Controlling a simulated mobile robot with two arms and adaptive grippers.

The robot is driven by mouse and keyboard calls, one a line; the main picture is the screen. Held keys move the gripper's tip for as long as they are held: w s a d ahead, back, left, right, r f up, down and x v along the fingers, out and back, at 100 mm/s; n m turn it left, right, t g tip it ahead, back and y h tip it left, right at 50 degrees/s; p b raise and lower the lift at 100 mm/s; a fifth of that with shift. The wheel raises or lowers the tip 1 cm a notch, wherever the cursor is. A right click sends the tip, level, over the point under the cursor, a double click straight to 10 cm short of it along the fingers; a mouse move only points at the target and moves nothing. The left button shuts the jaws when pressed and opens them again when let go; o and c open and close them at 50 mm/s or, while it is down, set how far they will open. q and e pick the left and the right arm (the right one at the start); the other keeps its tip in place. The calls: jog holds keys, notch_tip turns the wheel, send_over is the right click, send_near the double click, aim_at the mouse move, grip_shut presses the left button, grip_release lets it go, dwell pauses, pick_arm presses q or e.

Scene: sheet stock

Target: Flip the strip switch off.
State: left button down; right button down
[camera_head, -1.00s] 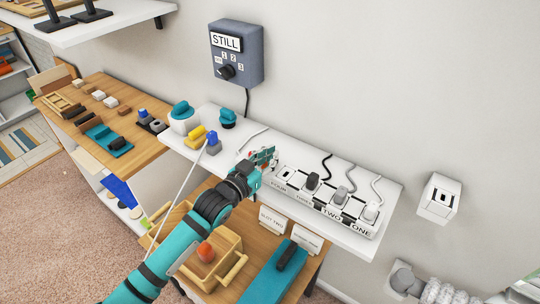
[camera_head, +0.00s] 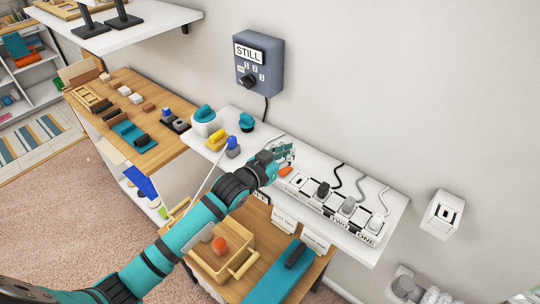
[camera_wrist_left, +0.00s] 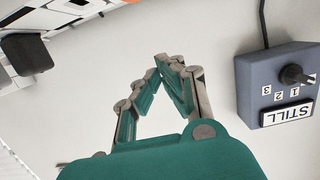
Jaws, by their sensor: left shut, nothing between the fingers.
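A white power strip (camera_head: 310,196) lies on the white wall shelf, with several plugs in its sockets and black and white labels along its front. A small orange-red switch (camera_head: 285,170) shows at its left end. My left gripper (camera_head: 289,150) is shut and empty, just behind and above that switch. I cannot tell whether it touches the strip. In the left wrist view the fingertips (camera_wrist_left: 168,62) meet in front of the plain wall, with part of the strip (camera_wrist_left: 75,12) at the upper left. My right gripper is not in view.
A grey box (camera_head: 258,64) reading STILL, with a dial, hangs on the wall above. Teal-topped items (camera_head: 205,121) and a yellow block (camera_head: 216,138) stand left on the shelf. Below is a wooden crate (camera_head: 232,262) with an orange ball. A wall socket (camera_head: 441,214) is at right.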

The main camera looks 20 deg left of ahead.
pick_arm(q)
jog(key=r+b+v, duration=0.1)
jog(key=b+v, duration=0.1)
jog(key=v, duration=0.6)
jog(key=shift+s+r, duration=0.2)
jog(key=shift+a, duration=0.1)
